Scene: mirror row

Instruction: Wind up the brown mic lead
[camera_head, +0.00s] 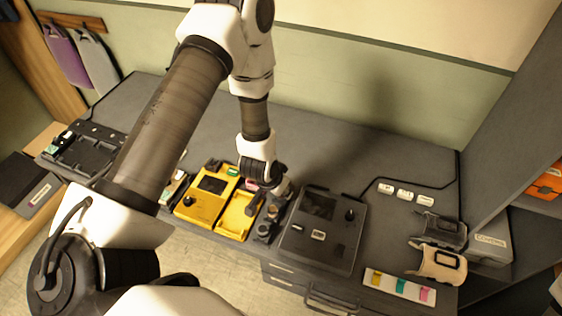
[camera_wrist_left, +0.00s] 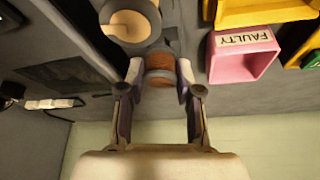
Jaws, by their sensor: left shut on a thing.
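My left gripper (camera_head: 272,192) reaches down over the desk between the yellow tray and the dark panel box. In the left wrist view the left gripper (camera_wrist_left: 166,80) is shut on a short brown cylinder (camera_wrist_left: 160,66). The cylinder sits beside a grey round piece with a cream disc (camera_wrist_left: 130,24), and I cannot tell how they join. No loose brown lead shows clearly in either view, and I cannot tell whether the cylinder is part of it. My arm and gripper hide part of that spot in the head view. My right gripper is out of view.
A pink box labelled FAULTY (camera_wrist_left: 243,62) is close beside the gripper. Yellow trays (camera_head: 205,201) lie left of it, and a dark panel box (camera_head: 322,232) lies right. A black cable (camera_head: 425,184) runs along the back right. The desk's back middle (camera_head: 330,150) is clear.

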